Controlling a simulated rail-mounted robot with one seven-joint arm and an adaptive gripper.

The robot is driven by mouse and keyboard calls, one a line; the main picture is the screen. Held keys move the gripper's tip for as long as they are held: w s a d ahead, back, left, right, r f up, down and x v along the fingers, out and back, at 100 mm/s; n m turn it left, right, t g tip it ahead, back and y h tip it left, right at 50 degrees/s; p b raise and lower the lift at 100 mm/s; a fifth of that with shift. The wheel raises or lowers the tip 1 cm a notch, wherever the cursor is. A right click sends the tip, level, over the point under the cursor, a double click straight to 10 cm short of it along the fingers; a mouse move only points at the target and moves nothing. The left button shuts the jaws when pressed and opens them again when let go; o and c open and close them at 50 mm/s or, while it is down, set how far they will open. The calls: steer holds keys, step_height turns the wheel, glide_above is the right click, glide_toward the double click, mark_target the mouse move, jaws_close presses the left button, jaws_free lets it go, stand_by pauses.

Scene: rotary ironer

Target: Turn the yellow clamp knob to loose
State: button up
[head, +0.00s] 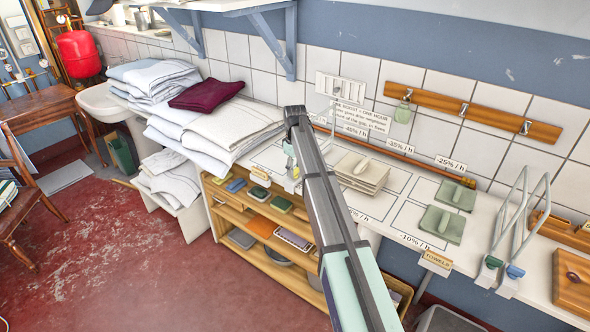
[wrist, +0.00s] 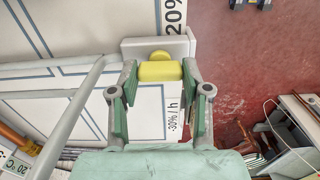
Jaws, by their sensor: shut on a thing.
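The yellow clamp knob (wrist: 160,70) shows in the wrist view, in front of a pale block (wrist: 184,46) at the edge of the white marked board (wrist: 85,90). My gripper (wrist: 159,74) is shut on the knob, with one green-padded finger on each side. A grey metal bar (wrist: 72,115) runs up to the left of the gripper. The knob's turn position cannot be read.
Folded white linens (head: 220,130) and a dark red cloth (head: 206,94) lie to the left of the arm. Metal hoops (head: 520,225) stand further right. A wooden shelf (head: 262,228) is below.

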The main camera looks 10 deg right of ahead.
mark_target(295, 169)
stand_by(0.3)
steer(key=o, duration=1.2)
steer(key=shift+c, duration=0.2)
step_height(295, 169, up, 12)
